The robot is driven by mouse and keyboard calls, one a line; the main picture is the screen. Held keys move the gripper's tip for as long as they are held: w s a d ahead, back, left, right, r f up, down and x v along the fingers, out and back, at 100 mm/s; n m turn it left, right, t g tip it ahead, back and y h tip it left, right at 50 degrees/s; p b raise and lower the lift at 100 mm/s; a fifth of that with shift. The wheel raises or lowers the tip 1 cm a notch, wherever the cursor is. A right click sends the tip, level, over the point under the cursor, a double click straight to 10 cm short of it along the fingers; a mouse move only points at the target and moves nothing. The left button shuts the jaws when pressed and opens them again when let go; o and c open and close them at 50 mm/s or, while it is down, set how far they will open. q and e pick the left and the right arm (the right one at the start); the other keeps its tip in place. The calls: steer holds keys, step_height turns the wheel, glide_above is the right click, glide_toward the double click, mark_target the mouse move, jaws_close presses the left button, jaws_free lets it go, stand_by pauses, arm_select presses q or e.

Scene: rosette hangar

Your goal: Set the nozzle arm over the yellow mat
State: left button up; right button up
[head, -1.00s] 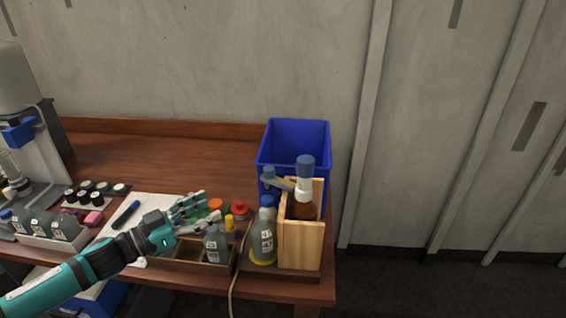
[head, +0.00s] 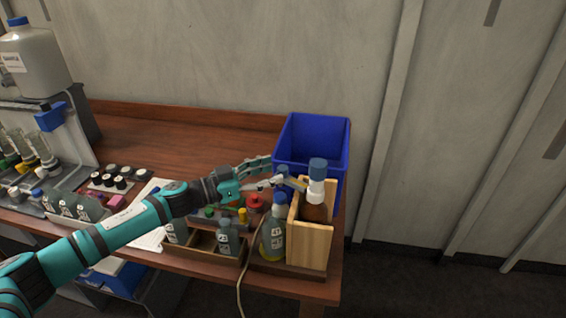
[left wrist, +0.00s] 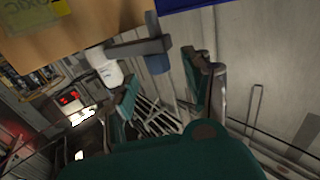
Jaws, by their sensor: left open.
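The grey nozzle arm (head: 296,184) extends left from the white neck of a brown bottle (head: 315,208) in a wooden holder (head: 311,244). In the left wrist view the nozzle arm (left wrist: 138,48) ends in a blue tip (left wrist: 157,62). A yellow mat (head: 267,256) shows as a thin edge under a grey bottle with a blue cap (head: 273,238); the bottle hides most of it. My left gripper (head: 271,173) is open beside the nozzle tip. In the left wrist view its fingers (left wrist: 165,85) lie either side below the tip; contact is unclear. My right gripper is not in view.
A blue bin (head: 312,140) stands behind the holder. A wooden tray (head: 203,250) with grey bottles is left of the mat. A cable (head: 241,280) hangs over the front edge. Small jars (head: 118,181) and a bottle rack lie further left. The back of the table is clear.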

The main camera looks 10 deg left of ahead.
mark_target(283, 167)
arm_select(q)
steer(key=x, duration=0.4)
steer(key=shift+w+p, duration=0.1)
steer(key=shift+p, duration=0.2)
steer(key=shift+c, duration=0.4)
